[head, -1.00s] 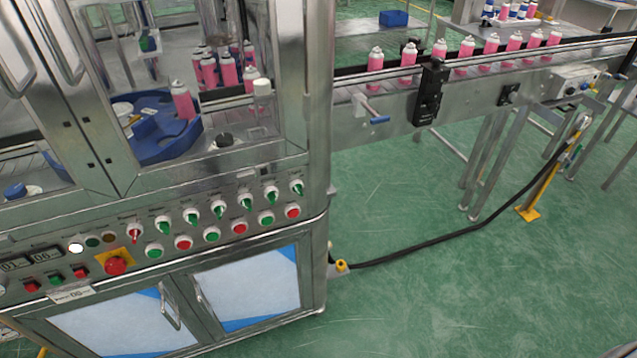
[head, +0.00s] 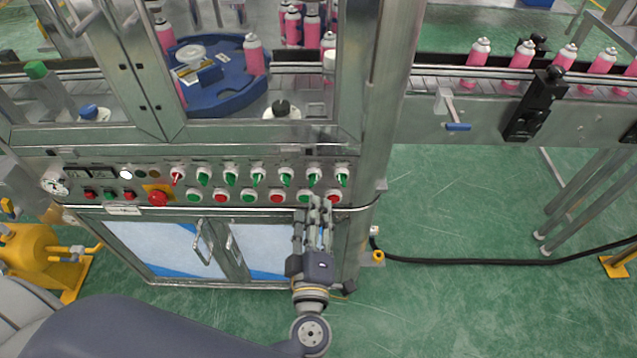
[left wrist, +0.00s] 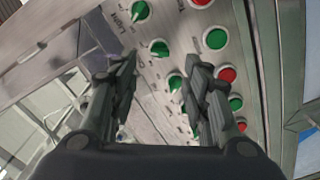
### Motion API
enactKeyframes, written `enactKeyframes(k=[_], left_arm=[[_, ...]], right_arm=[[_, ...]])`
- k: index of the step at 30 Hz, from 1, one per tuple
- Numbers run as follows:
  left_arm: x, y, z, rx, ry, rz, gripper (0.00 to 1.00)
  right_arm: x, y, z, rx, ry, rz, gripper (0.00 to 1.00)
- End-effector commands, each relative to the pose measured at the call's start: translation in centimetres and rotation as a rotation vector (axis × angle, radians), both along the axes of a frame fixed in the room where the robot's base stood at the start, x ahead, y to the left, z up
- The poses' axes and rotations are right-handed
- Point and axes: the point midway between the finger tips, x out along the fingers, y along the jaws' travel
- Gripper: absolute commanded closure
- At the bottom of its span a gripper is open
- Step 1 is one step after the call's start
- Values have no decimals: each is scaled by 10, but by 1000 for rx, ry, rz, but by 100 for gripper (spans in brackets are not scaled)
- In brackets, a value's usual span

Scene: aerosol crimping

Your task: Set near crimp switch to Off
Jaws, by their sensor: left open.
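A row of selector switches runs along the cabinet's control panel in the head view: one red switch (head: 177,176) at the left and several green ones, including a right-end switch (head: 341,175). Their labels are too small to tell which is the near crimp switch. My left gripper (head: 319,205) is raised in front of the panel's right part, just below the switches. In the left wrist view my left gripper (left wrist: 160,85) is open and empty, with a green switch (left wrist: 173,81) showing between its fingertips. Another green switch (left wrist: 158,47) is beyond it. My right gripper is not in view.
Red and green push buttons (head: 277,197) line the panel below the switches. A red emergency button (head: 158,198) sits on a yellow plate at the left. A conveyor (head: 460,100) with pink cans extends right.

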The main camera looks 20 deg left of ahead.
Motion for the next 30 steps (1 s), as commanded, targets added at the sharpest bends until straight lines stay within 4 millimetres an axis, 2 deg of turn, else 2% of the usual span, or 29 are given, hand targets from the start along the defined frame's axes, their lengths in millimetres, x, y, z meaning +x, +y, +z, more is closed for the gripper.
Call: enactKeyframes(k=[6,12,18,25,30], left_arm=[[41,12,3,5,-3,0,57],[65,18,1,3,-1,-1,57],[73,21,0,3,0,0,57],[73,21,0,2,0,0,57],[73,21,0,2,0,0,95]], right_arm=[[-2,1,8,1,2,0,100],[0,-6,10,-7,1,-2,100],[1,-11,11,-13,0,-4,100],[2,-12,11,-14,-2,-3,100],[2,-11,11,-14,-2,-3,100]])
